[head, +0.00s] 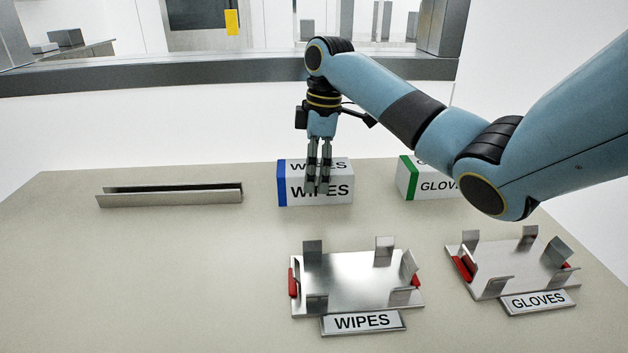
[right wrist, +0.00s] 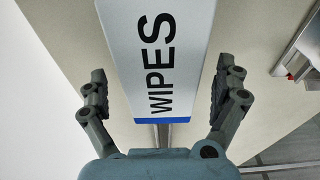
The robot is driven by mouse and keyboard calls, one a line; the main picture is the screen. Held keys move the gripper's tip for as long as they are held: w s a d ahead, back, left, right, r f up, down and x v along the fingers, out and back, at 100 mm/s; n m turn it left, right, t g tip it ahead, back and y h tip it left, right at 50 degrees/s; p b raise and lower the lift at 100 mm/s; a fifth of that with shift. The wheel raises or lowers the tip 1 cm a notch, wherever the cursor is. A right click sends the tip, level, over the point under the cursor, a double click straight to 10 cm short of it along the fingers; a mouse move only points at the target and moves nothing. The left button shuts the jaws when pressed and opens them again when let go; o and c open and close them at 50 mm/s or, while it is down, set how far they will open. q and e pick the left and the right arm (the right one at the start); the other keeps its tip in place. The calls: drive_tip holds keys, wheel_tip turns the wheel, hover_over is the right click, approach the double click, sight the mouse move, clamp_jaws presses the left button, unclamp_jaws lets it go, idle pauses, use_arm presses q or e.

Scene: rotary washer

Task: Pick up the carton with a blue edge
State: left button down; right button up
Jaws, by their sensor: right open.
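The carton with a blue edge (head: 283,184) is white, reads WIPES and stands upright at the back of the table. In the right wrist view the carton (right wrist: 158,60) lies between the two fingers, with its blue edge toward the gripper's palm. My right gripper (head: 319,188) points down over the carton in the head view, its fingers covering part of the lettering. The right gripper (right wrist: 160,95) is open, with a gap on each side of the carton. The left gripper is not in view.
A white carton with a green edge (head: 408,178), reading GLOVES, stands to the right, partly behind my arm. Metal holders labelled WIPES (head: 350,285) and GLOVES (head: 500,262) stand in front. A metal channel (head: 170,199) lies at the left. The table's front left is clear.

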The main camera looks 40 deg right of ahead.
drive_tip(key=c, duration=1.5)
drive_tip(key=shift+r, duration=0.15)
